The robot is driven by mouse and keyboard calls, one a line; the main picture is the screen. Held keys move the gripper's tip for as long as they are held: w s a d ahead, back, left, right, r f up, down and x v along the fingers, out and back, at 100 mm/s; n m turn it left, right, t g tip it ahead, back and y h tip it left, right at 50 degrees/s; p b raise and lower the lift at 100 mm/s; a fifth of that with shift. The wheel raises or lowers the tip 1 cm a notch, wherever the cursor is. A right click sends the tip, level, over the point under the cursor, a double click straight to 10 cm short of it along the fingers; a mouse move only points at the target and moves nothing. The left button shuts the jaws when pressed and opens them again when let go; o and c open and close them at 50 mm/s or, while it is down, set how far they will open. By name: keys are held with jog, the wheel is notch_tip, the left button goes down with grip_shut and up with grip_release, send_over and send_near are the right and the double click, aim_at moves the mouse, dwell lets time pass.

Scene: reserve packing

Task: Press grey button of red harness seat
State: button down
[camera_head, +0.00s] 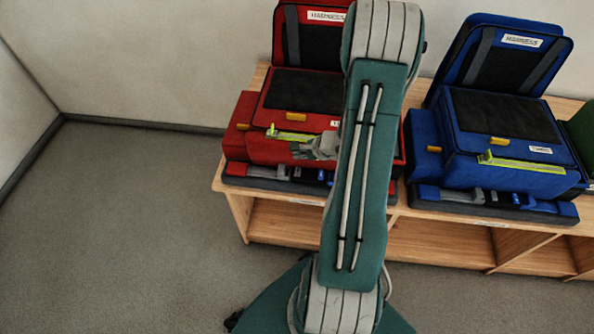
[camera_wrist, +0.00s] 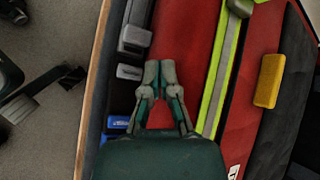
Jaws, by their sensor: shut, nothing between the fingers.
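The red harness seat (camera_head: 262,148) stands on the wooden bench, left of the blue one. My gripper (camera_head: 300,151) is in front of its red front face, partly hidden by my arm. In the wrist view my gripper (camera_wrist: 158,70) is shut and empty, its tips over the red surface (camera_wrist: 190,40). A light grey block (camera_wrist: 130,72), which looks like the grey button, sits on the dark front strip just left of the tips, apart from them in the picture. A larger grey buckle (camera_wrist: 134,40) is beside it. I cannot tell the height of the tips.
A yellow-green strap (camera_wrist: 220,80) and a yellow tab (camera_wrist: 269,80) lie right of my gripper. A blue piece (camera_wrist: 118,122) is on the same strip. The blue harness seat (camera_head: 500,150) stands to the right on the wooden bench (camera_head: 440,238). Floor at left is clear.

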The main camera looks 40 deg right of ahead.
aim_at(300, 171)
jog(key=f, duration=0.5)
jog(key=shift+d, duration=0.3)
jog(key=shift+a+f, duration=0.1)
jog(key=shift+f, duration=0.2)
jog(key=shift+f, duration=0.15)
dwell(0.8)
jog(key=shift+f, duration=0.2)
jog(key=shift+f, duration=0.45)
dwell(0.7)
jog(key=shift+r, duration=0.9)
jog(key=shift+r, duration=0.1)
jog(key=shift+r, duration=2.4)
